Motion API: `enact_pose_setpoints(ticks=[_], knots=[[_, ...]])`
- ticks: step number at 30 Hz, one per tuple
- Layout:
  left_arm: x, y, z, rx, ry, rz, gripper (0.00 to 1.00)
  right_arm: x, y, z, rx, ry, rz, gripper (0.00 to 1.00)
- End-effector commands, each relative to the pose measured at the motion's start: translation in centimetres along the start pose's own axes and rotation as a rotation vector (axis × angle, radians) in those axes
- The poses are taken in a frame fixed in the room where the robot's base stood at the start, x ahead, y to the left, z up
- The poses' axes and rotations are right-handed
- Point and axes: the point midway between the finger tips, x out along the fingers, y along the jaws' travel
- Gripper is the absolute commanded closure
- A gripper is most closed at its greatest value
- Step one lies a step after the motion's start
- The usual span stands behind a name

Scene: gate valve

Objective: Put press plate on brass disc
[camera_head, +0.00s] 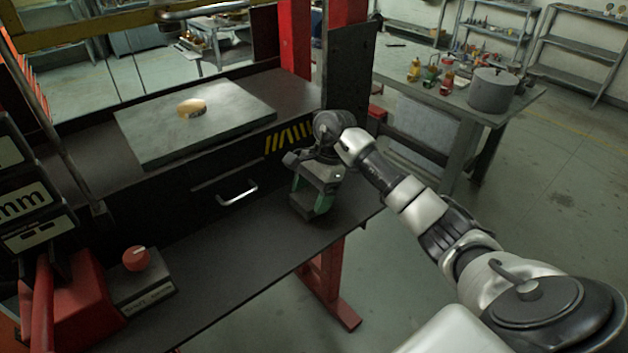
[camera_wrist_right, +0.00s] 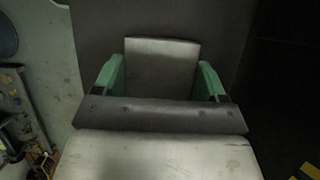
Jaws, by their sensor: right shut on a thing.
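The brass disc (camera_head: 192,108) is a small gold round piece lying on a grey flat slab (camera_head: 150,145) on the press bed, in the head view. My right gripper (camera_head: 313,200) is to the right of the disc and nearer to me, pointing down over the right part of the dark front shelf. In the right wrist view its green fingers (camera_wrist_right: 160,78) are shut on the two sides of a grey metal plate, the press plate (camera_wrist_right: 162,66). In the head view the plate is mostly hidden by the gripper, and I cannot tell whether it touches the shelf.
The dark front shelf (camera_head: 225,255) is clear in its middle. A drawer front with a metal handle (camera_head: 238,193) lies between shelf and slab. A red knob (camera_head: 136,258) on a box stands at left. A dark upright panel (camera_head: 348,85) rises behind my gripper.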

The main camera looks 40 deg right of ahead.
Motion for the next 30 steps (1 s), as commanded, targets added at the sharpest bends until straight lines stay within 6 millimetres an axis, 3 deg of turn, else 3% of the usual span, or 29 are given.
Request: enact_pose_setpoints(ticks=[15,16,21,30], knots=[[-0.1,-0.1,0.0,0.000,0.001,-0.001,0.57,1.0,-0.1,-0.5,-0.003,0.000,-0.007,0.92],[-0.1,-0.1,0.0,0.000,0.001,-0.001,0.57,1.2,0.0,-0.6,-0.001,0.001,-0.002,0.26],[-0.2,-0.1,-0.1,-0.001,0.001,-0.001,0.57,1.2,0.0,-0.5,-0.001,0.000,-0.001,0.02],[-0.4,-0.1,-0.1,-0.001,0.001,-0.001,0.57,1.0,0.0,-0.4,-0.001,-0.001,-0.002,0.02]])
